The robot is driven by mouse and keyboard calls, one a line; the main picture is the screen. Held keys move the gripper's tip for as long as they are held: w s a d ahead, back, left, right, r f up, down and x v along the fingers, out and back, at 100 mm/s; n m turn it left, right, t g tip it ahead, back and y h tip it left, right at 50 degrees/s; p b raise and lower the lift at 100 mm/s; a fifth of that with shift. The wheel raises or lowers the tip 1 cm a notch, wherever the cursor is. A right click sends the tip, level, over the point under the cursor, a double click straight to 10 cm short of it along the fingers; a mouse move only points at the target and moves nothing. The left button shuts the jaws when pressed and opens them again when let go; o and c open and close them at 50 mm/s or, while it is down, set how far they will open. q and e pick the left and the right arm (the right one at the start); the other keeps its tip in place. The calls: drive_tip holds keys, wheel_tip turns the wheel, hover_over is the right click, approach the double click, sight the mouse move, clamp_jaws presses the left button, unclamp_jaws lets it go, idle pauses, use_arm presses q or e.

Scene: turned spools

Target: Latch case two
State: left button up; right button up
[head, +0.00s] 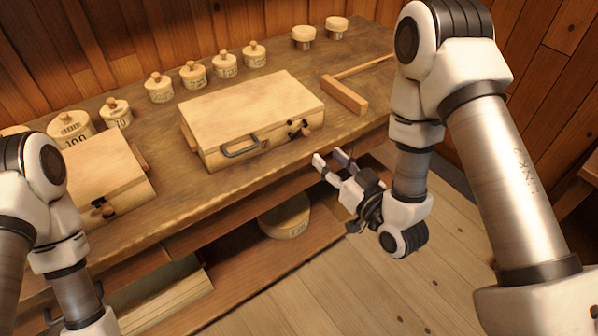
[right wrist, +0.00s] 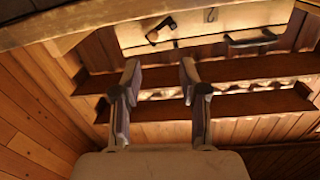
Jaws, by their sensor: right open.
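Two closed pale wooden cases lie on the bench in the head view. The middle case (head: 250,105) has a dark handle (head: 240,147) and a dark latch with a wooden knob (head: 304,129) at the right of its front. A small mark beside the handle is too small to read. The left case (head: 105,165) is partly hidden by my left arm. My right gripper (head: 330,158) is open and empty, in front of and below the middle case's latch, apart from it. In the right wrist view, the gripper (right wrist: 160,70) is open below a latch lever (right wrist: 161,28). My left gripper is out of frame.
Several knobbed, numbered wooden canisters (head: 193,75) stand along the back of the bench (head: 180,200). A wooden mallet (head: 344,94) lies right of the middle case. A round wooden box (head: 285,215) sits on the shelf below. Free floor (head: 390,285) lies at the right.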

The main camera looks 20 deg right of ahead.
sight(308, 134)
drive_tip(key=x, duration=0.5)
drive_tip(key=d+p+x, duration=0.1)
drive_tip(key=x, duration=0.2)
drive_tip(key=shift+w+a+f, duration=0.1)
drive_tip(key=shift+w+f, duration=0.1)
drive_tip(key=shift+w, duration=0.3)
drive_tip(key=shift+s, duration=0.1)
clamp_jaws()
